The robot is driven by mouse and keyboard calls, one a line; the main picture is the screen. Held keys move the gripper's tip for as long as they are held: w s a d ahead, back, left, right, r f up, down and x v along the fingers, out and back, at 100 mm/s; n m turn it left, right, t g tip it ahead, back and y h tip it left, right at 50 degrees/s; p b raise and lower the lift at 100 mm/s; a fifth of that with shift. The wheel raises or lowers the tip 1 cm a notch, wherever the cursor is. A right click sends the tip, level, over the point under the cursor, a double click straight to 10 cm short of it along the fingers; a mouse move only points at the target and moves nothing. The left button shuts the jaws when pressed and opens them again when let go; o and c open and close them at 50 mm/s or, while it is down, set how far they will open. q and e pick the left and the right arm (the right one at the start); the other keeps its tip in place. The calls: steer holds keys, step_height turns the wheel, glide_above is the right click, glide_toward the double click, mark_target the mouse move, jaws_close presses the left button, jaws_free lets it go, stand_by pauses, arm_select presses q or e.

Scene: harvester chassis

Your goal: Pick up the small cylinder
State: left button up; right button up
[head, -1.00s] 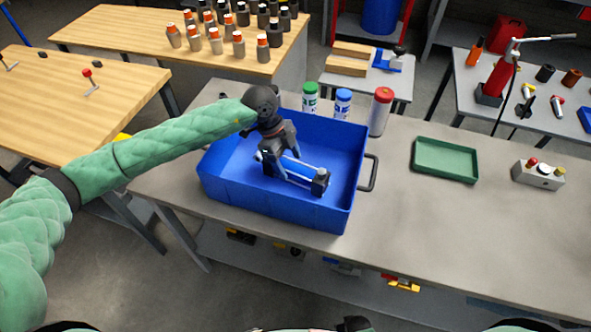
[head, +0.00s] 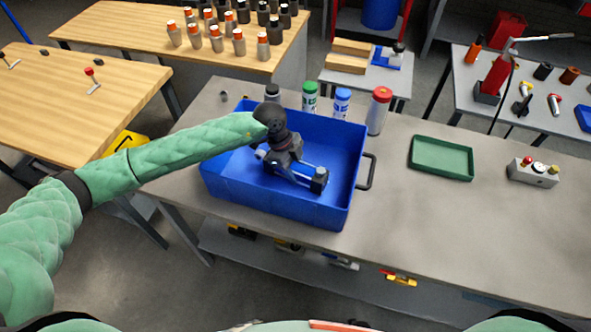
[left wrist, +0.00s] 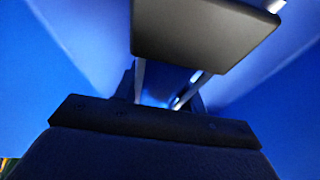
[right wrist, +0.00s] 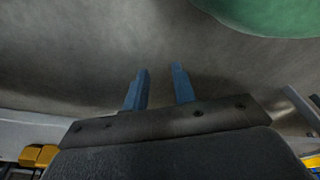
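The small cylinder (head: 318,181), a silvery rod body with dark blocky ends, lies inside the blue bin (head: 235,190). My left gripper (head: 290,168) is down in the bin, over the cylinder's left part and hiding it. In the left wrist view a big dark end block (left wrist: 200,30) fills the top, with bright rods below it. The left fingers (left wrist: 163,95) are dark and look apart, around or just above the rods; contact is not clear. My right gripper (right wrist: 160,88) is open and empty, above the grey surface, and out of the head view.
Bottles with green (head: 310,95), blue (head: 342,103) and red (head: 377,112) caps stand behind the bin. A green tray (head: 442,158) and a button box (head: 534,172) are to the right. The bench between bin and tray is clear.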

arm_select(q)
jaws_close()
steer(key=shift+w+r, duration=0.1)
steer(key=shift+r, duration=0.1)
